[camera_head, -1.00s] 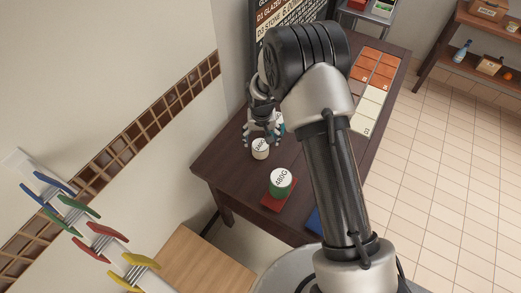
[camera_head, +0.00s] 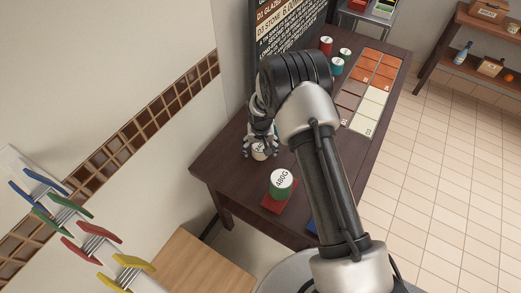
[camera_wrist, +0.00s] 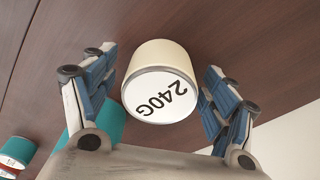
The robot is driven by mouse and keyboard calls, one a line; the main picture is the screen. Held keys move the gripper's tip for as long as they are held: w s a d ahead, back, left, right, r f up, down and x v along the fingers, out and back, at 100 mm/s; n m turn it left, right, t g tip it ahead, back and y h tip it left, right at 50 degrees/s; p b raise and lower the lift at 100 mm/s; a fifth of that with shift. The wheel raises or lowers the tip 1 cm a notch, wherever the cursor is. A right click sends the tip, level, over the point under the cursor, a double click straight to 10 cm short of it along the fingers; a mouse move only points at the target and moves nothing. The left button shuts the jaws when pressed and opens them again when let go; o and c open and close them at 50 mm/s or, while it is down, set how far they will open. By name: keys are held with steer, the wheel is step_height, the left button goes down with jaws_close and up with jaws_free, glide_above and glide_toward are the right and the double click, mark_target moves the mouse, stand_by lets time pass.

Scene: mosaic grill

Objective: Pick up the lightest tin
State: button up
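A cream tin marked 240G (camera_wrist: 160,60) stands on the dark table between the fingers of my gripper (camera_wrist: 160,85). The fingers are open, one on each side of the tin, with a narrow gap showing at both sides. In the head view the cream tin (camera_head: 259,154) is partly hidden below my gripper (camera_head: 261,142). A green tin marked 480G (camera_head: 281,186) stands on a red mat (camera_head: 272,206) nearer the front. A red tin (camera_head: 326,46), a green tin (camera_head: 345,54) and a teal tin (camera_head: 336,66) stand at the back; their labels are unreadable.
The dark table (camera_head: 236,178) has tile samples (camera_head: 371,101) along its right side and a black price board (camera_head: 288,30) behind. A blue mat (camera_head: 313,226) is partly hidden by my arm. Teal tins show at the wrist view's lower left (camera_wrist: 16,150).

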steer(key=c, duration=1.3)
steer(key=shift+o, duration=0.2)
steer(key=shift+r, duration=0.15)
